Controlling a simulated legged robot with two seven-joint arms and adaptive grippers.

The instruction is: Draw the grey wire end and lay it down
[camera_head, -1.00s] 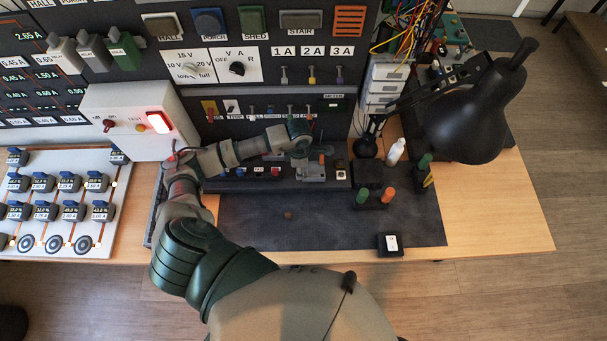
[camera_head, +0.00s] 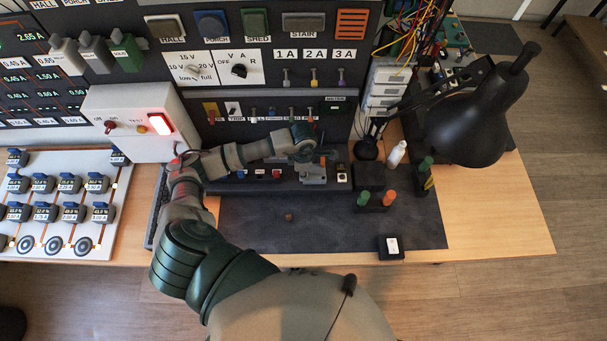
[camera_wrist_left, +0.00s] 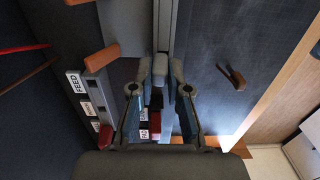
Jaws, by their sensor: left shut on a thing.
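My left gripper (camera_head: 326,156) is over the back edge of the dark mat, beside the row of labelled terminals under the panel. In the left wrist view its fingers (camera_wrist_left: 160,75) are closed on a small light-grey piece (camera_wrist_left: 160,64), which looks like the grey wire end. Its lower part is hidden between the fingers. A grey strip runs up behind it in that view, and I cannot tell whether the piece touches it. In the head view the grey piece is too small to make out. My right gripper is not in view.
The dark mat (camera_head: 345,225) is mostly bare, with a small brown peg (camera_head: 289,217) on it, also seen in the left wrist view (camera_wrist_left: 233,78). Green and orange posts (camera_head: 376,199) stand at its right. A black lamp (camera_head: 480,115) leans over the table's right side.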

